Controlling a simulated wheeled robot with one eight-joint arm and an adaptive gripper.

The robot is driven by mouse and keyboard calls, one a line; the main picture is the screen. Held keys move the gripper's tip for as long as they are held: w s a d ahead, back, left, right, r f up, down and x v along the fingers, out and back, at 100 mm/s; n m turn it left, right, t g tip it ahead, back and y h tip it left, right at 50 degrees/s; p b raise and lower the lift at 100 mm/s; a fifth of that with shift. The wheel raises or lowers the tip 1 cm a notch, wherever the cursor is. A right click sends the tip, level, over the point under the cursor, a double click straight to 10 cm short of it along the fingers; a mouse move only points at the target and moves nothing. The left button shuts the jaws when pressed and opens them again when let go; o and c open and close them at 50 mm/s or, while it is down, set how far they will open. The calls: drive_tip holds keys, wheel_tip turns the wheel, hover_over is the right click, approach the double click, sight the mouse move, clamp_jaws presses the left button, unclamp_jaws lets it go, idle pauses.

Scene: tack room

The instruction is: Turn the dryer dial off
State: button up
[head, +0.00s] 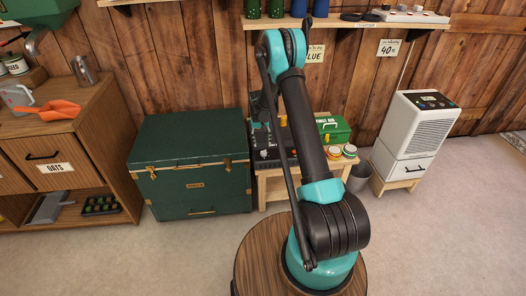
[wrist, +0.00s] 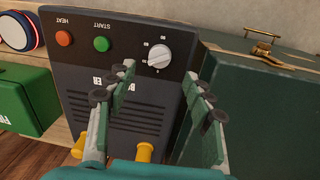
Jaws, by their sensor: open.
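The dryer (wrist: 120,65) is a dark box with vent slots. Its panel carries a red HEAT button (wrist: 64,38), a green START button (wrist: 102,44) and a white dial (wrist: 159,57) with small marks around it. The lettering appears upside down in the wrist view. I cannot tell which mark the dial points to. My gripper (wrist: 163,82) is open and empty, its two fingers on either side of the line to the dial and seemingly short of it. In the head view the dryer (head: 268,150) sits on a low wooden stand, partly hidden by my arm.
A green trunk (head: 190,165) stands close beside the dryer. On the other side are a green first aid box (head: 333,129) and round tins (head: 349,151). Yellow pegs (wrist: 145,152) stick out of the dryer near my fingers. A white appliance (head: 411,128) stands farther right.

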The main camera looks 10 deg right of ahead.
sight(264, 153)
drive_tip(key=f, duration=0.6)
drive_tip(key=shift+d+f, duration=0.25)
drive_tip(key=shift+d, duration=0.05)
drive_tip(key=c, duration=1.1)
drive_tip(key=shift+c, duration=0.2)
drive_tip(key=shift+n, duration=0.3)
drive_tip(key=n, duration=0.5)
drive_tip(key=shift+s, duration=0.1)
drive_tip(key=n, duration=0.6)
drive_tip(key=shift+t, duration=0.4)
drive_tip(key=shift+n, duration=0.3)
